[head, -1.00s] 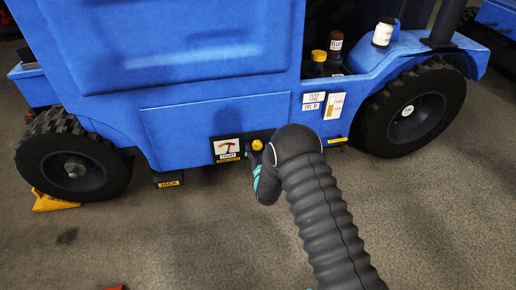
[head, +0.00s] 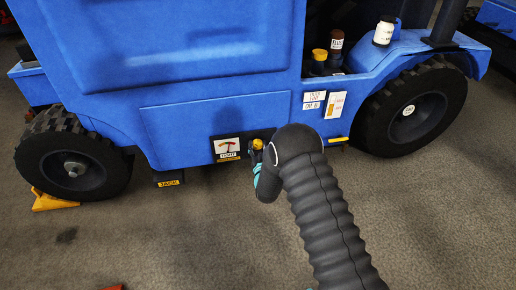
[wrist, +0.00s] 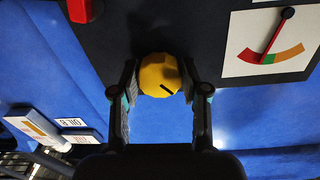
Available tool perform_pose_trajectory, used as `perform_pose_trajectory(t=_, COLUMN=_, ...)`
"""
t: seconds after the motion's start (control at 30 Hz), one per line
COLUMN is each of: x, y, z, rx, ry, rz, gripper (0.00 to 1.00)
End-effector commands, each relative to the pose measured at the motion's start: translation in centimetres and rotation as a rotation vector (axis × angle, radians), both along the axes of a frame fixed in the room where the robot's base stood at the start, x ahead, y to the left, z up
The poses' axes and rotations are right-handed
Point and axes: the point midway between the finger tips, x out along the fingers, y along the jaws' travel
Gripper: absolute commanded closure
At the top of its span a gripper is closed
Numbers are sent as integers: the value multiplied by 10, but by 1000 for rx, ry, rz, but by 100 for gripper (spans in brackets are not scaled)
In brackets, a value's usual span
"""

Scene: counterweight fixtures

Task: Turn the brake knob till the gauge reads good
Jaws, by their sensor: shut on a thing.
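The yellow brake knob (wrist: 160,75) has a dark mark on its face. In the wrist view my gripper (wrist: 160,88) has one finger on each side of the knob, shut on it. The knob (head: 258,144) also shows low on the blue truck's side in the head view, partly hidden by my wrist. The gauge (wrist: 270,40) is beside the knob on a dark panel. Its needle points at the border of the red and green bands, with an orange band on the other side of the green. The gauge (head: 227,147) is small in the head view.
A jack label (head: 168,183) and a yellow wheel chock (head: 54,201) are at the lower left. Black tyres (head: 72,155) stand at both ends of the truck's side. Bottles (head: 384,30) stand on the ledge at the upper right. The front floor is mostly open.

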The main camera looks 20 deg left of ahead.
Motion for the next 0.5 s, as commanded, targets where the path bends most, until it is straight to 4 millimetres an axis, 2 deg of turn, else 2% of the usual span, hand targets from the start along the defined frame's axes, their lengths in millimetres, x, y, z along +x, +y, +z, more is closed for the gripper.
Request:
perform_pose_trajectory(t=0.17, x=2, y=-1, z=-5, rx=-84, ry=-53, rz=-4, gripper=90)
perform_pose_trajectory(t=0.5, x=2, y=-2, z=-2, rx=-295, ry=-182, rz=-6, gripper=90)
